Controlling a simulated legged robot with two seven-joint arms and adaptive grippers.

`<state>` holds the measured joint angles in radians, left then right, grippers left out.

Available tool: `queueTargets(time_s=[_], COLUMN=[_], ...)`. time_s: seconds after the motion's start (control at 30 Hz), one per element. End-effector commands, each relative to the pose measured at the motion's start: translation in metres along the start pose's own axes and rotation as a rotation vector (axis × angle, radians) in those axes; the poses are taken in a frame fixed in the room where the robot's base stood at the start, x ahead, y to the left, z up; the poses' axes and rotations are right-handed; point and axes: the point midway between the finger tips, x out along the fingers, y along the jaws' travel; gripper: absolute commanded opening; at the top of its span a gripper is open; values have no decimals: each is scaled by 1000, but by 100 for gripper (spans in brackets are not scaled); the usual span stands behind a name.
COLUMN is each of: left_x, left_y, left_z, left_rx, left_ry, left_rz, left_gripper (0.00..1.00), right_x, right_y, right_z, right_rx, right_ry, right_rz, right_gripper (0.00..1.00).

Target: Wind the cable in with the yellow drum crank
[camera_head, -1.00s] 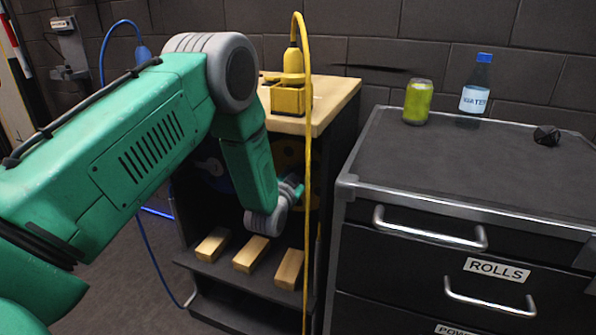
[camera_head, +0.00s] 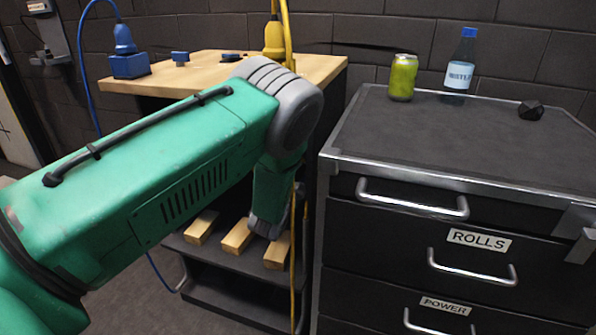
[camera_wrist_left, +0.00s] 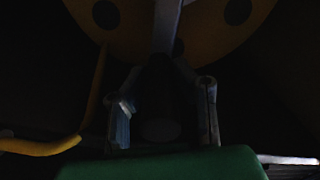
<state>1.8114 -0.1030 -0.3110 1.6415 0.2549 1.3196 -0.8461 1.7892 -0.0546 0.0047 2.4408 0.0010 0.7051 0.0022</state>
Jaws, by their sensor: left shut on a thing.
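In the left wrist view, my left gripper (camera_wrist_left: 163,108) is shut on the dark crank handle (camera_wrist_left: 160,125) between its two fingers. A grey crank arm (camera_wrist_left: 166,25) runs up from the handle across the yellow drum (camera_wrist_left: 130,35), whose face has dark round holes. The view is very dark. In the head view, my green arm hides the drum, and the gripper's fingers cannot be made out. The yellow cable (camera_head: 286,30) rises from a yellow plug (camera_head: 275,42) on the wooden bench and also hangs down in front of it. My right gripper is not in view.
The wooden bench top (camera_head: 215,68) also holds a blue plug (camera_head: 125,45) with its cable. Several wooden blocks (camera_head: 237,238) lie on the shelf below. A dark drawer cabinet (camera_head: 345,153) stands close on the right, with a can (camera_head: 403,77) and bottle (camera_head: 459,68) on top.

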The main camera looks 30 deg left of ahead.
Motion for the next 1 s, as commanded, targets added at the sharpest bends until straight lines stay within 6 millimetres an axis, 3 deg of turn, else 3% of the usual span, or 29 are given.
queueTargets(time_s=[0.03,0.1,0.77,0.8,0.83,1.0], left_x=[-3,-3,-4,-4,-4,-3], left_y=[10,12,18,18,18,14], left_z=[2,3,7,8,8,6], left_rx=[-3,-4,-4,-4,-3,-3], left_ry=[-4,-5,-11,-11,-10,-7], left_rz=[17,17,21,21,21,13], left_gripper=[0,0,0,33,43,43], right_x=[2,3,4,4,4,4], right_y=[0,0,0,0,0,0], right_z=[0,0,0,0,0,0], right_rx=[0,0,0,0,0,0], right_ry=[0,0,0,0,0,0], right_rz=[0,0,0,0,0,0], right_gripper=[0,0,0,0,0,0])
